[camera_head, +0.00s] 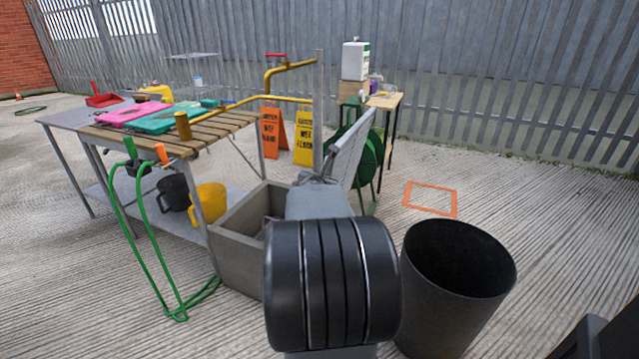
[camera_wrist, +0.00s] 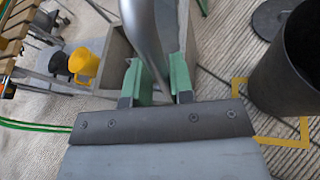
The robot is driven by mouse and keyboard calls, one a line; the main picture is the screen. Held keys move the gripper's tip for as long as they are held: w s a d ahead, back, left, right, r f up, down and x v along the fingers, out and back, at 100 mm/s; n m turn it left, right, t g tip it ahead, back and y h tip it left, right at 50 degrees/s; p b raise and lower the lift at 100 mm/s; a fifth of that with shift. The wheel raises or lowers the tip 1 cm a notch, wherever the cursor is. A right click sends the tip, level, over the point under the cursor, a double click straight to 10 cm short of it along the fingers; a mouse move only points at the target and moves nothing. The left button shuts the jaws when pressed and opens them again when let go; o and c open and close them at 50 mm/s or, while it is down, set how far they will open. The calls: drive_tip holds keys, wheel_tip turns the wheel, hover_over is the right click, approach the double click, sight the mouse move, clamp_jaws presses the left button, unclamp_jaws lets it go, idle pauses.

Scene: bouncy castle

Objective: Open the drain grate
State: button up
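The concrete drain box (camera_head: 228,262) stands on the ground beside the wooden-topped table in the head view. A light grey slatted panel, which looks like the grate (camera_head: 352,148), stands tilted up at the box's right side. My gripper (camera_wrist: 160,82) is in front of the box; in the head view my wrist hides its fingers and part of the box. In the wrist view its two green fingers are apart, with a smooth grey bar (camera_wrist: 143,25) running between them. I cannot tell whether the fingers press on this bar or whether it belongs to the grate.
A black bin (camera_head: 452,290) stands close on the right. A green hose (camera_head: 150,260) hangs left of the box. A brass tap pipe (camera_head: 268,82) and a grey post (camera_head: 319,110) rise behind. Open ground lies around the orange floor square (camera_head: 457,203).

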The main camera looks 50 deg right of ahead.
drive_tip(key=shift+o, duration=1.4)
drive_tip(key=p+v, duration=0.6)
drive_tip(key=v, duration=0.8)
